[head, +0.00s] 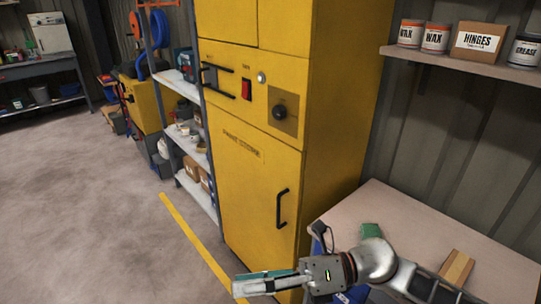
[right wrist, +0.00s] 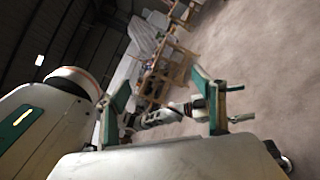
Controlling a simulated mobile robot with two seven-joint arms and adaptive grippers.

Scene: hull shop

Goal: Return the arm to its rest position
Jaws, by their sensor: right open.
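My right arm (head: 375,262) comes in at the lower right of the head view and reaches left past the workbench corner, in front of the yellow cabinet. Its gripper (head: 242,283) is open, pointing left, with nothing seen in it. In the right wrist view the two green-faced fingers of this gripper (right wrist: 163,92) stand wide apart. A grey jointed arm part (right wrist: 160,116), which looks like my left arm, shows beyond and between them. The left gripper's jaws cannot be made out clearly, and the left arm is not in the head view.
The yellow cabinet (head: 255,205) has black handles and a red switch. A shelf (head: 460,66) holds tins and a hinges box. The floor (head: 90,210) at left is clear.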

